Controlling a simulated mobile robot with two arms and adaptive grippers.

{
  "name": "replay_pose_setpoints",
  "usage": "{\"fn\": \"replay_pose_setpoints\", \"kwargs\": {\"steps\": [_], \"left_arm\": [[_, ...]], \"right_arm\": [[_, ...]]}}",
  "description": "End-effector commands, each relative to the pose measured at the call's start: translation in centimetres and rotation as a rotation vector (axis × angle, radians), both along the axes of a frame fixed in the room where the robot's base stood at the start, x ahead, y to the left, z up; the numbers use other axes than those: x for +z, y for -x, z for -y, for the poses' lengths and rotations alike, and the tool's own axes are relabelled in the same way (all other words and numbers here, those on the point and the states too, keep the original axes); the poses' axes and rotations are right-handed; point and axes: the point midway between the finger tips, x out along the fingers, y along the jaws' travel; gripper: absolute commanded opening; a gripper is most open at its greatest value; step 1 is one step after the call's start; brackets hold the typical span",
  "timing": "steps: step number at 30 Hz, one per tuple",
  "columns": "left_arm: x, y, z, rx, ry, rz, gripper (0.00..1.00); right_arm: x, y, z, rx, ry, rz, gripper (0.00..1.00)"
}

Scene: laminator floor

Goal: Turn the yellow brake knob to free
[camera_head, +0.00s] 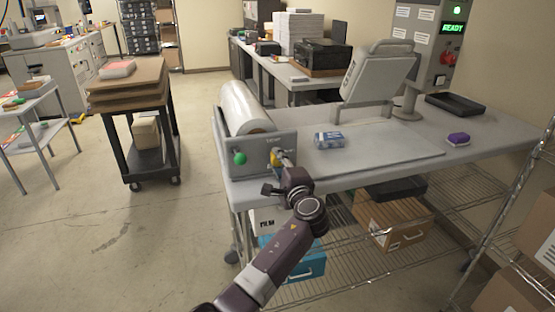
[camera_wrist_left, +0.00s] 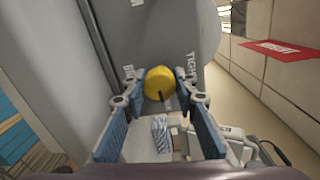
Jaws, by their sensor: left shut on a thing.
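The yellow brake knob (camera_head: 275,158) is on the grey end plate (camera_head: 252,161) of the film roll stand, right of a green knob (camera_head: 240,158). In the left wrist view the round yellow knob (camera_wrist_left: 158,83) sits between the blue-padded fingers of my left gripper (camera_wrist_left: 160,98). The word TIGHT is printed beside it on the plate, and another label is partly hidden by a finger. My left gripper (camera_head: 282,160) comes at the plate from the front and is shut on the knob. My right gripper is not in view.
A white film roll (camera_head: 243,108) lies behind the plate on the grey table (camera_head: 385,152). A blue-white pack (camera_head: 328,140) and a purple sponge (camera_head: 458,139) lie on the table. Below are a wire shelf with a teal box (camera_head: 312,264). A black cart (camera_head: 150,140) stands left.

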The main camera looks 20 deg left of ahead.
Motion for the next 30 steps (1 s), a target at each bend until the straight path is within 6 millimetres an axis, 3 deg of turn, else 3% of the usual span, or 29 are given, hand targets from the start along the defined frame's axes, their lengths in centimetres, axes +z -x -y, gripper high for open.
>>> {"fn": "replay_pose_setpoints", "kwargs": {"steps": [16, 17, 21, 30], "left_arm": [[-0.20, 0.03, 0.07, -0.001, -0.018, -0.016, 0.02], [-0.20, 0.03, 0.07, -0.001, -0.018, -0.016, 0.29], [-0.16, 0.02, 0.06, -0.001, -0.018, -0.015, 0.44], [-0.07, 0.11, 0.12, -0.001, -0.018, -0.013, 0.44]], "right_arm": [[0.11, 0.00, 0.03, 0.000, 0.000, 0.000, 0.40], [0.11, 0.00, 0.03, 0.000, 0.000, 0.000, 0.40], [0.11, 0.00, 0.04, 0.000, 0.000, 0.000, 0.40], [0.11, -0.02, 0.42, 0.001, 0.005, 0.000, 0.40]]}}
